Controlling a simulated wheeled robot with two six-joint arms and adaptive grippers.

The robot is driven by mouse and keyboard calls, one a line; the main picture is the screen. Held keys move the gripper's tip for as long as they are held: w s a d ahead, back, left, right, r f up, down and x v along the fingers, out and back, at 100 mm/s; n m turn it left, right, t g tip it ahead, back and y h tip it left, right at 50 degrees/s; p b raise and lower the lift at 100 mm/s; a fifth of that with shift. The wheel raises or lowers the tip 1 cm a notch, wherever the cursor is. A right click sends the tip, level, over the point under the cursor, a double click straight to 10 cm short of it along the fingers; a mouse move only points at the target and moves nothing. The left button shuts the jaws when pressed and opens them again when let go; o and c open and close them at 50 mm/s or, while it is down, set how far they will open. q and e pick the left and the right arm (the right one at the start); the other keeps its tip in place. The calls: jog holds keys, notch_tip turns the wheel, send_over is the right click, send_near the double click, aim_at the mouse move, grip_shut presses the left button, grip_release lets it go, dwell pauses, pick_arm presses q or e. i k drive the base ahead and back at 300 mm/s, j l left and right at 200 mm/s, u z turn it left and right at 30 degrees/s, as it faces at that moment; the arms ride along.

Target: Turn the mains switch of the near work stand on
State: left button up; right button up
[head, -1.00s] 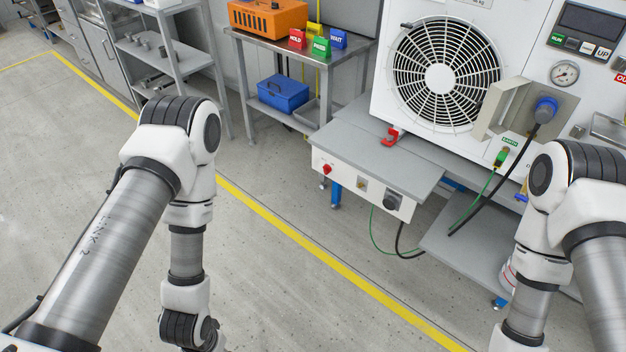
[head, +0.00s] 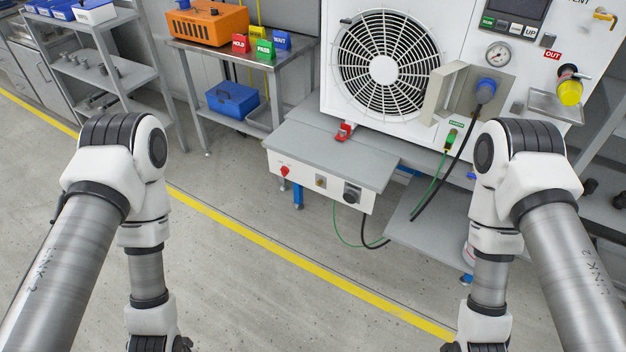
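The work stand (head: 335,152) has a grey top and a white front panel, right of centre in the head view. On the panel are a small red rotary switch (head: 284,170) at the left, a small socket-like fitting (head: 321,182) in the middle and a black knob (head: 352,194) at the right. The picture is too coarse to read the switch's position. Both arms hang down in front of the stand, one on each side.
A white fan unit (head: 333,100) stands behind the stand top. A red clamp-like part (head: 344,132) sits on the top. Green and black cables (head: 372,245) hang below the panel. A side table (head: 190,53) and shelving stand at the left. The floor before the yellow line is clear.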

aim_at(284, 170)
jog(key=i+j+z, duration=0.15)
jog(key=i, duration=0.3)
jog(key=i+j+z, duration=0.15)
jog(key=i, duration=0.25)
jog(key=j, duration=0.1)
